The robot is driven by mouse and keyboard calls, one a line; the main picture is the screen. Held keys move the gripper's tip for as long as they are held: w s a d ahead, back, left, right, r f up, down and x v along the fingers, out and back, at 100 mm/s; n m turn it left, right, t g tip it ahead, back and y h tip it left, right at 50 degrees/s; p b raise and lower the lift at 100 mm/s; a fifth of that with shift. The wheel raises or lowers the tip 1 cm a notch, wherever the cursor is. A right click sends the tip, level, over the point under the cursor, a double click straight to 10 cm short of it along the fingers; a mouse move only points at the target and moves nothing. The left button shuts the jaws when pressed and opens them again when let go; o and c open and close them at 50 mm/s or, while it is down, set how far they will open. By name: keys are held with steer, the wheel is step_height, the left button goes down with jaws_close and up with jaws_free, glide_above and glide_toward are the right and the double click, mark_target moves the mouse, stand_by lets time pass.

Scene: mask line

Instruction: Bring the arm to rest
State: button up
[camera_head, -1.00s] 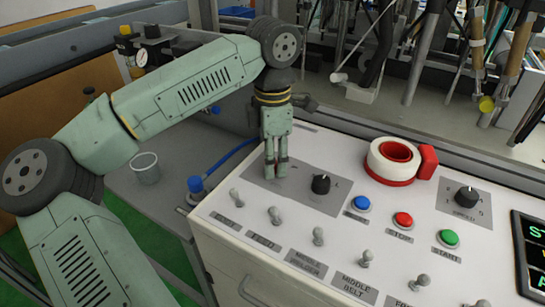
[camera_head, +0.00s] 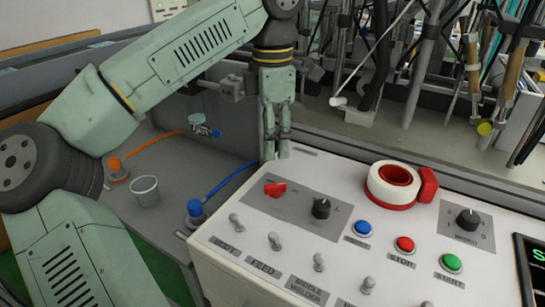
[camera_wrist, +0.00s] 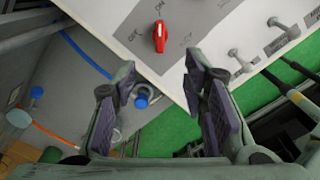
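My gripper (camera_head: 275,151) hangs pointing down from my green arm, above the back left edge of the white control panel (camera_head: 330,175). In the wrist view my gripper (camera_wrist: 160,75) has its two dark-padded fingers spread apart with nothing between them. A red rotary switch (camera_head: 275,188) sits on a grey plate at the panel's left. The switch also shows in the wrist view (camera_wrist: 160,37), beyond the fingers and apart from them.
The panel carries a black knob (camera_head: 321,208), blue (camera_head: 361,228), red (camera_head: 404,244) and green (camera_head: 451,263) buttons, several toggle switches and a red emergency stop (camera_head: 397,182). A clear cup (camera_head: 145,190) stands left. Machine rods and tubes (camera_head: 425,70) rise behind the panel.

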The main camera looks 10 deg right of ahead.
steer(key=shift+r, duration=0.55)
